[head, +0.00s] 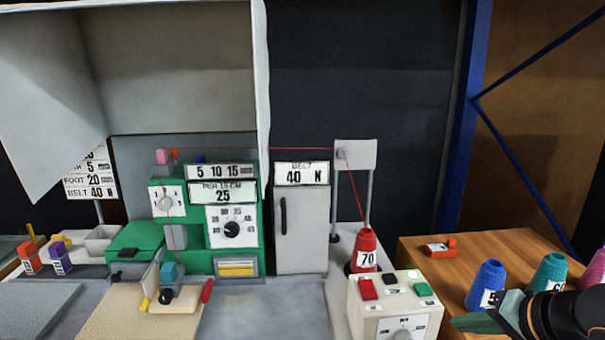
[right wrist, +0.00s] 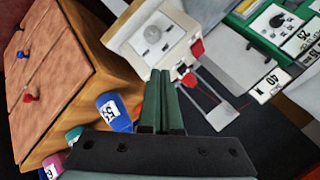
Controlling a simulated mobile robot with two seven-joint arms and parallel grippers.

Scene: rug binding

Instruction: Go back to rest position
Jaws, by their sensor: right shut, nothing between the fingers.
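My right gripper (head: 482,322) comes in from the lower right in the head view, with its fingers pointing left, in front of the wooden cabinet. In the right wrist view its two green fingers (right wrist: 163,102) lie together, shut, with nothing between them. The fingertips are apart from the control box (head: 392,308) with red and green buttons, which stands to their left. The red cone (head: 366,250) marked 70 stands behind that box with a red thread rising from it. My left gripper does not show in either view.
The wooden cabinet (head: 473,246) holds a blue cone (head: 487,285), a teal cone (head: 549,275) and a small red object (head: 440,246). The green machine (head: 150,238) and a grey cabinet (head: 302,232) stand left. Blue uprights (head: 466,130) rise behind. A red thread spans the machine top.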

